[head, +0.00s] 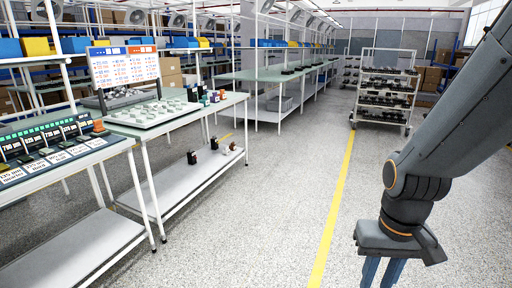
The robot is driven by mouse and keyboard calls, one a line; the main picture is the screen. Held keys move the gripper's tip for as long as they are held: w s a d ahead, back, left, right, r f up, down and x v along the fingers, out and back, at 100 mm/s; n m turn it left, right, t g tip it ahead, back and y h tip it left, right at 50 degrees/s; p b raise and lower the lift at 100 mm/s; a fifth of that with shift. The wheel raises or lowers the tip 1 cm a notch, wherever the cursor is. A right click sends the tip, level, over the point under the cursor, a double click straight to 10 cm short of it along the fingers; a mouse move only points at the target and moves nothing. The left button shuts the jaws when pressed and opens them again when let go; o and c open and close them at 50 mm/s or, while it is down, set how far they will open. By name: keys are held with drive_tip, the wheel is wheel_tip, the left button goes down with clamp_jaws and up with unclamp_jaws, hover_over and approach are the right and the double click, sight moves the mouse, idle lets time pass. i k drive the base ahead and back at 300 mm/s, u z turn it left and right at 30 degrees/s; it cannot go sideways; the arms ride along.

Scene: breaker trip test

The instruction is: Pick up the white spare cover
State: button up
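I cannot single out the white spare cover for sure. Several small white round pieces sit on a pale tray (150,117) on the middle workbench. A small whitish piece (231,147) also lies on that bench's lower shelf, too small to identify. My gripper (381,272) hangs at the lower right, over the floor and well away from the benches. Its two blue fingers are partly in view, and their tips are cut off by the bottom edge. Nothing shows between the visible parts.
The near left bench (60,158) carries a row of labelled dark devices. A sign board (124,66) stands behind the tray. Small dark parts (192,157) lie on the lower shelf. A wire rack (386,88) stands at the back. The floor around the yellow line (338,195) is clear.

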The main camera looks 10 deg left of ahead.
sight(159, 107)
drive_tip(key=u, duration=0.25)
drive_tip(key=i, duration=1.95)
drive_tip(key=u, duration=0.95)
drive_tip(key=i, duration=2.05)
drive_tip(key=u, duration=0.55)
